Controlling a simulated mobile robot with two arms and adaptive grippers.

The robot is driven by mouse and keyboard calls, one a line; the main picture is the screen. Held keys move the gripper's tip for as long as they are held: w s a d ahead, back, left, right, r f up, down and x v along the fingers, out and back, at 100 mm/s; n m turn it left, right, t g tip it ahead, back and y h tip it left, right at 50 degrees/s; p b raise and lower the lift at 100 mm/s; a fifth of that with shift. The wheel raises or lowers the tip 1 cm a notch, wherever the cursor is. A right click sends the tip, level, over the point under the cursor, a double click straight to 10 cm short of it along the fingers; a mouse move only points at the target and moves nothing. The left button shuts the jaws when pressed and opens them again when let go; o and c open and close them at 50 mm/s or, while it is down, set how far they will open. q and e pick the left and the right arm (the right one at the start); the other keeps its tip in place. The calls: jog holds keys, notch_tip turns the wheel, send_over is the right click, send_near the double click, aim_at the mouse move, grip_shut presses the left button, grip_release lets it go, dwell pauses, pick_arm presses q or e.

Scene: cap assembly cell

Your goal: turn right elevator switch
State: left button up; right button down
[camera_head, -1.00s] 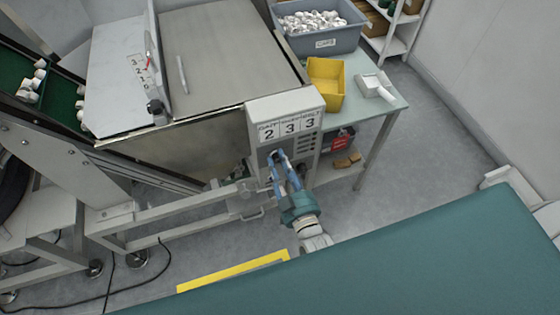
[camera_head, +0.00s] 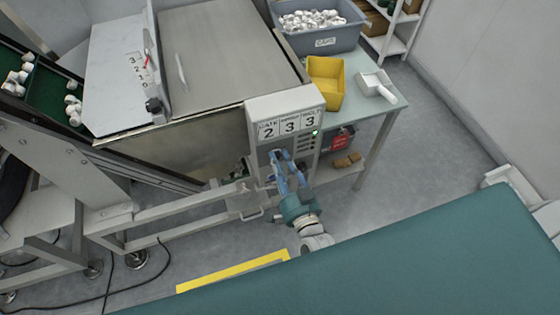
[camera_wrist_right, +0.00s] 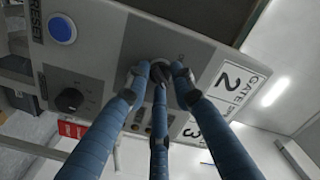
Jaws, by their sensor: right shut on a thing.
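The control panel (camera_head: 284,107) is a pale grey box with number cards 2, 3, 3 along its top. My right gripper (camera_head: 282,156) is at the panel's front face. In the right wrist view, its blue fingers (camera_wrist_right: 160,76) are closed around a dark round switch (camera_wrist_right: 159,60) on the panel. The fingers cover most of that switch, so its pointer position cannot be read. A second black knob (camera_wrist_right: 69,99) and a blue reset button (camera_wrist_right: 62,29) are apart from the fingers. My left gripper is not in view.
A small table (camera_head: 383,108) right of the panel holds a yellow bin (camera_head: 325,84), a white scoop (camera_head: 376,86) and a grey crate (camera_head: 325,40) of white caps. A green light (camera_head: 315,133) glows on the panel. A green conveyor (camera_head: 45,90) with caps is at left.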

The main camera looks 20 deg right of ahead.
jog(key=shift+w+d+r+m, duration=0.1)
jog(key=shift+w+r+m, duration=0.1)
jog(key=shift+r+m, duration=0.25)
jog(key=c, duration=1.5)
grip_release()
jog(key=shift+s+f, duration=0.3)
jog(key=shift+s, duration=0.05)
jog(key=s, duration=1.1)
jog(key=shift+s+d+r, duration=0.1)
jog(key=shift+s+d, duration=0.1)
jog(key=shift+s, duration=0.1)
